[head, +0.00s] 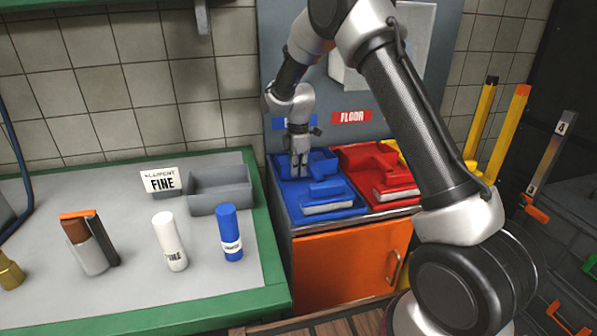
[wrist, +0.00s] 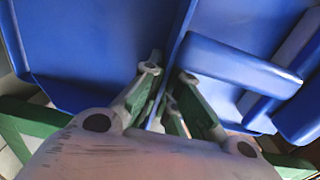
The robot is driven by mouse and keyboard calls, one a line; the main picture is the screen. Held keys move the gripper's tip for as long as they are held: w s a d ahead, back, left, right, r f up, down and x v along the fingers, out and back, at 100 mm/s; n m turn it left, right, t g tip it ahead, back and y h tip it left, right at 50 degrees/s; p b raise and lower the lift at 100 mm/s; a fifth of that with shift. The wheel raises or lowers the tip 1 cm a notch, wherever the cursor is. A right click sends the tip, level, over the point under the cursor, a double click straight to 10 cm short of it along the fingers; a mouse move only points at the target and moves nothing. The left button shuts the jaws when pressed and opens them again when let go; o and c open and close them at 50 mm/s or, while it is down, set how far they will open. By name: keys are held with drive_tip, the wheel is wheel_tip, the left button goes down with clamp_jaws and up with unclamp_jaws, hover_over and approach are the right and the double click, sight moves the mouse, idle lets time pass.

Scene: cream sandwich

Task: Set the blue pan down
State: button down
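The blue pan (head: 322,160) is a shallow blue scoop at the back of the blue tray (head: 345,211), under the blue label. My gripper (head: 298,170) points down at its left part. In the wrist view, the two fingertips (wrist: 169,73) sit close together on either side of a thin upright blue wall of the pan (wrist: 95,50). They look shut on that wall. The pan looks low in the tray; whether its underside touches is hidden.
A blue block and a blue brush with pale bristles (head: 328,207) lie in front of the pan. A red tray (head: 384,203) with red tools is close on the right. The green-edged bench (head: 268,250), with several bottles, is on the left.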

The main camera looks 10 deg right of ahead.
drive_tip(key=shift+f, duration=0.3)
drive_tip(key=c, duration=2.1)
unclamp_jaws()
drive_tip(key=shift+f, duration=0.15)
drive_tip(key=o, duration=0.5)
drive_tip(key=shift+c, duration=0.2)
wheel_tip(320, 180, up, 12)
drive_tip(key=shift+s+r, duration=0.15)
drive_tip(key=shift+r, duration=0.1)
